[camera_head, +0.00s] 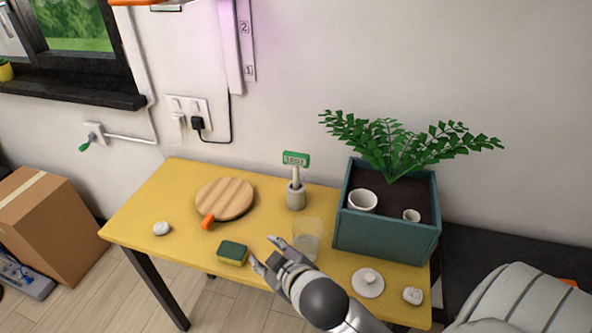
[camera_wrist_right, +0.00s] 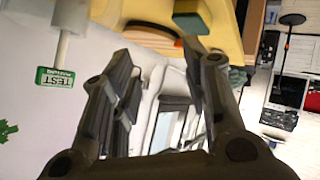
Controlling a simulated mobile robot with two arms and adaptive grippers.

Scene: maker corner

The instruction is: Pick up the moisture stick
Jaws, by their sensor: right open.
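The moisture stick (camera_head: 296,160) has a green head with a small display on a pale stem. It stands upright in a small grey-beige pot (camera_head: 296,198) near the back of the yellow table. In the right wrist view its green head (camera_wrist_right: 55,77) shows at the left, outside the fingers. My right gripper (camera_head: 264,254) is open and empty over the table's front part, in front of the stick and apart from it. It also shows in the right wrist view (camera_wrist_right: 160,52). My left gripper is not in view.
A clear cup (camera_head: 308,240) stands close to my right gripper, and a green-yellow sponge (camera_head: 232,253) lies to its left. A round wooden board (camera_head: 225,198) lies further left. A teal planter (camera_head: 385,241) with a fern blocks the right side.

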